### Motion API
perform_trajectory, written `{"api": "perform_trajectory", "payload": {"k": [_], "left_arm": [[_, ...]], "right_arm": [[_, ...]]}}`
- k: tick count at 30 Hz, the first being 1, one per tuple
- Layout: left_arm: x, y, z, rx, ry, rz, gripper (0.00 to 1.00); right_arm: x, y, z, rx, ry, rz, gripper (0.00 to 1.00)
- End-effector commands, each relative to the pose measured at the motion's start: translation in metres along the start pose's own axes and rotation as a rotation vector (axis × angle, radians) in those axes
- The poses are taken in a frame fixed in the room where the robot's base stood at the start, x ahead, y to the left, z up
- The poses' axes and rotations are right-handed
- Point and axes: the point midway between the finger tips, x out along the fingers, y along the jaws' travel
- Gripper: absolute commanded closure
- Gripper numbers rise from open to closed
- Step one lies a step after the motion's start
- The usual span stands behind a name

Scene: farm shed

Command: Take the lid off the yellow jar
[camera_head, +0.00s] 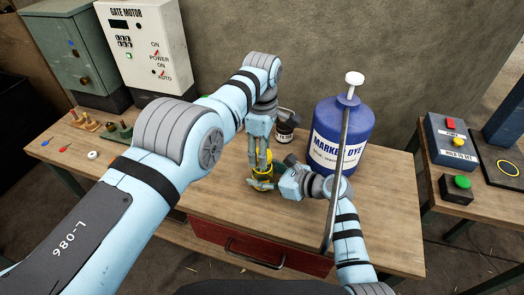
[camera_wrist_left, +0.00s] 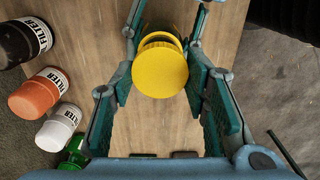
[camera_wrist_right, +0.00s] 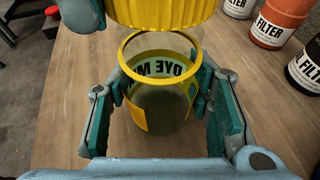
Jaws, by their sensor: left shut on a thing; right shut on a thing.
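The yellow jar (camera_wrist_right: 160,105), a clear-sided open jar with a yellow rim and a dye label, stands upright between the fingers of my right gripper (camera_wrist_right: 158,85). I look down into it in the right wrist view. The ribbed yellow lid (camera_wrist_right: 165,10) is apart from the jar, above its rim. My left gripper (camera_wrist_left: 161,75) is shut on the lid, whose round top (camera_wrist_left: 160,70) faces the left wrist camera. In the head view the left gripper (camera_head: 260,163) comes from above and the right gripper (camera_head: 268,181) from the side; they hide most of the jar.
Black (camera_wrist_left: 25,42), orange (camera_wrist_left: 40,93) and white (camera_wrist_left: 60,127) filter jars and a green item (camera_wrist_left: 74,152) stand beside the grippers. A big blue marker dye container (camera_head: 335,140) stands close to my right arm. Bare wooden bench (camera_head: 215,195) lies left of the jar.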

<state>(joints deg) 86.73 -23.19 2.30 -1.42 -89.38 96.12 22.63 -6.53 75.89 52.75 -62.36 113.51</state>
Motion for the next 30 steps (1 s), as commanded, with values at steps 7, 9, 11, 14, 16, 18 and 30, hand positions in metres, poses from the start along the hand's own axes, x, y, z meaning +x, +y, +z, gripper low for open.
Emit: {"api": "perform_trajectory", "payload": {"k": [7, 9, 11, 14, 16, 18, 30], "left_arm": [[-0.014, 0.001, 0.0, 0.0, 0.0, 0.001, 0.92], [-0.026, 0.001, 0.0, 0.0, 0.0, 0.001, 0.92], [-0.035, 0.001, 0.0, 0.0, 0.0, 0.003, 0.92], [-0.04, 0.0, 0.0, 0.0, -0.001, -0.001, 0.92], [-0.04, 0.0, 0.0, 0.0, -0.001, -0.001, 0.92], [-0.04, 0.0, 0.0, 0.0, -0.001, -0.001, 0.92], [-0.04, 0.0, 0.0, 0.0, -0.001, 0.0, 0.92]], "right_arm": [[0.0, 0.0, 0.0, 0.0, -0.001, 0.0, 1.0], [0.0, 0.0, 0.0, 0.0, -0.001, 0.0, 1.0], [0.0, 0.0, 0.0, 0.0, -0.001, 0.0, 1.0], [0.0, 0.0, 0.001, 0.0, -0.001, 0.0, 1.0], [0.0, 0.0, 0.001, 0.0, -0.001, 0.0, 1.0], [0.0, 0.0, 0.001, 0.0, -0.001, 0.0, 0.5], [0.0, 0.0, 0.001, 0.0, -0.001, 0.0, 0.3]]}}
